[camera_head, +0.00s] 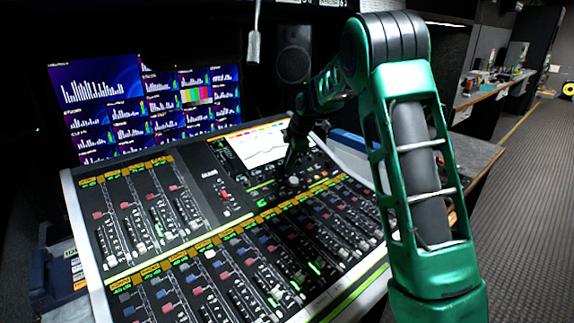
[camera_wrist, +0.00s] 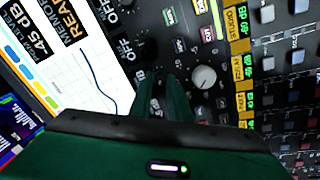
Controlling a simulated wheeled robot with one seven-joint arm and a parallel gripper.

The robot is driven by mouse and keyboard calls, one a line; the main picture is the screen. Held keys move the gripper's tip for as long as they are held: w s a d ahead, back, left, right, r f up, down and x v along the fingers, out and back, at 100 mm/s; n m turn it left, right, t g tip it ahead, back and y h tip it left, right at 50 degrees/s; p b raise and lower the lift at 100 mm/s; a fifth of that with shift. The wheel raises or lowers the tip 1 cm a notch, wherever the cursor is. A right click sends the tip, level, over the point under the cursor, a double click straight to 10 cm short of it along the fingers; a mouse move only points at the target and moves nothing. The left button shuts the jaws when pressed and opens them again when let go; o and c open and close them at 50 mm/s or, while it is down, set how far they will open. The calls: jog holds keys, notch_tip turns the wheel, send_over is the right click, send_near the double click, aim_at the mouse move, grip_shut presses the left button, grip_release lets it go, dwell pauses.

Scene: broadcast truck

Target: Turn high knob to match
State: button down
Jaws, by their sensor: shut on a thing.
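The mixing console (camera_head: 165,228) carries a tilted screen (camera_head: 262,146) with a curve on it. The screen (camera_wrist: 88,72) also shows in the wrist view, with "-45 dB" and a partly cut word. My gripper (camera_head: 292,168) is down at the knob panel just right of the screen. In the wrist view its green fingers (camera_wrist: 160,92) are close together, shut on a small knob that they mostly hide. A pale round knob (camera_wrist: 203,77) with a pointer mark stands uncovered beside the fingers. I cannot read which label belongs to the held knob.
Rows of faders and coloured buttons (camera_head: 225,275) fill the console below. Lit buttons (camera_wrist: 170,16) and a yellow-green label strip (camera_wrist: 240,70) lie near the gripper. Wall monitors (camera_head: 150,105) and a speaker (camera_head: 293,55) stand behind. Open floor (camera_head: 525,190) lies to the right.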

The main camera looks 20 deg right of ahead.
jog(key=c, duration=1.7)
grip_release()
jog(key=shift+d, duration=0.1)
jog(key=v, duration=1)
jog(key=shift+r, duration=0.35)
jog(key=shift+s, duration=0.1)
